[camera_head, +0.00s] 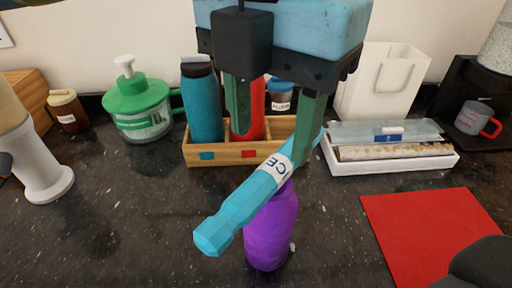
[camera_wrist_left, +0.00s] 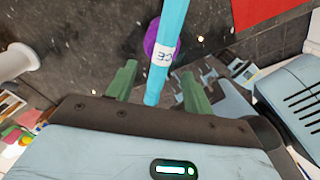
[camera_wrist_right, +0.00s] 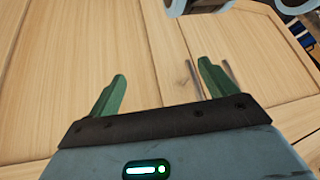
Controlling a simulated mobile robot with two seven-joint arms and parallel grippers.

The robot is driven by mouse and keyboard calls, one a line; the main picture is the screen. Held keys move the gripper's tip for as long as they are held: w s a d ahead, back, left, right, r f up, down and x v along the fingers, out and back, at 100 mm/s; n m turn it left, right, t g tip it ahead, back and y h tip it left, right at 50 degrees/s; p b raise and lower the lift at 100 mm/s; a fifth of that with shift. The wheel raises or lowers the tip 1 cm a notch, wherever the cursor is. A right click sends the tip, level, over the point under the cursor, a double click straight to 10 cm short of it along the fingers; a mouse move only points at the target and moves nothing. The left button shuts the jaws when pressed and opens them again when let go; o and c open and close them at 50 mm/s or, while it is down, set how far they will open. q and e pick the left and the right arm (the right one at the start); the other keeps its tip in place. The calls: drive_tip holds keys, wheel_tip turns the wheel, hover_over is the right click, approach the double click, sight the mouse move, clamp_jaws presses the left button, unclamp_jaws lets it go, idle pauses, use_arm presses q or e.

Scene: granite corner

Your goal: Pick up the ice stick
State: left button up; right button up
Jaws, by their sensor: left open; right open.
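The ice stick (camera_head: 247,200) is a light blue faceted stick with a white "ICE" label. It slants over a purple rounded object (camera_head: 270,230) on the dark counter; whether the two touch is unclear. My left gripper (camera_head: 274,130) is open above the stick's upper right end.
A wooden caddy (camera_head: 205,157) with bottles stands behind the stick. A green-lidded jar (camera_head: 138,105) is left of it. A white tray (camera_head: 400,163) with a wrapped roll and a red mat (camera_head: 430,225) lie right. The front left counter is clear.

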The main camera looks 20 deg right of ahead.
sight(272, 166)
use_arm(q)
drive_tip(key=shift+f, duration=0.2)
drive_tip(key=f, duration=0.5)
drive_tip(key=shift+d, duration=0.2)
use_arm(e)
drive_tip(key=shift+w, duration=0.65)
use_arm(q)
clamp_jaws()
use_arm(e)
drive_tip(key=shift+s, duration=0.4)
use_arm(q)
drive_tip(key=shift+r, duration=0.15)
use_arm(e)
drive_tip(key=shift+w+r, duration=0.1)
